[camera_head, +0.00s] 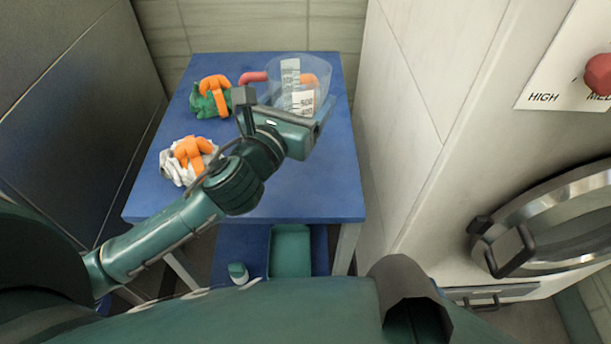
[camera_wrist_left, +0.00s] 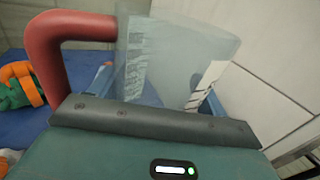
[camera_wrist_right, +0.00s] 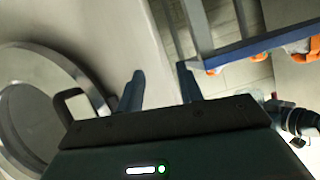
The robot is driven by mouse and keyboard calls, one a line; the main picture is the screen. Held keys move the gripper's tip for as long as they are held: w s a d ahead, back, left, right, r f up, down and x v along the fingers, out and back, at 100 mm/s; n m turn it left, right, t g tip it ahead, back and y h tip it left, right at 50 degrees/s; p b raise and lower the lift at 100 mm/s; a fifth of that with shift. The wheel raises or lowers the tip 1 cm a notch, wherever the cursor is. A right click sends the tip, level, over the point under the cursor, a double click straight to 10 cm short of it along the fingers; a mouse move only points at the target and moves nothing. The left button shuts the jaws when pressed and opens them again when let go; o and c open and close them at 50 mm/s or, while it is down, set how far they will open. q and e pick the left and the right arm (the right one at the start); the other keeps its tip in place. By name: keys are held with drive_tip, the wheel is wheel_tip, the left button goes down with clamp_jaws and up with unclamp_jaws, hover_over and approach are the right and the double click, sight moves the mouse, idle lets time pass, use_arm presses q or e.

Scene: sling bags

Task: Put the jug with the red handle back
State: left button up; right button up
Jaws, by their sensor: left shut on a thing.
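The clear jug (camera_head: 318,72) with the red handle (camera_head: 253,77) is over the back right of the blue table (camera_head: 300,190). It is upright, with its handle to the left; I cannot tell whether its base touches the table. My left gripper (camera_head: 312,122) is shut on the jug's body from the near side. In the left wrist view the jug (camera_wrist_left: 170,60) is between the fingers, and its red handle (camera_wrist_left: 62,55) is outside them on the left. My right gripper (camera_wrist_right: 160,85) is open and empty, away from the table top.
A green bundle with an orange strap (camera_head: 214,85) and a white bundle with an orange strap (camera_head: 188,155) lie left of the jug. Something orange shows through the jug. A teal tray (camera_head: 290,250) is below. A wall and a round door (camera_head: 550,220) stand right.

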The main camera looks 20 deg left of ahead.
use_arm(q)
wheel_tip(320, 180, down, 9)
drive_tip(key=b, duration=0.3)
drive_tip(key=shift+r+b, duration=0.1)
drive_tip(key=shift+b, duration=0.2)
wheel_tip(320, 180, down, 3)
drive_tip(key=shift+r+b, duration=0.2)
drive_tip(key=shift+b, duration=0.4)
drive_tip(key=shift+f, duration=0.2)
drive_tip(key=shift+r, duration=0.15)
drive_tip(key=shift+f, duration=0.25)
drive_tip(key=o, duration=1.2)
use_arm(e)
drive_tip(key=shift+s+d+r+t, duration=0.1)
drive_tip(key=shift+s+d+t, duration=0.15)
drive_tip(key=shift+d+t, duration=0.2)
drive_tip(key=shift+s+d+t, duration=0.2)
drive_tip(key=shift+d+t, duration=0.25)
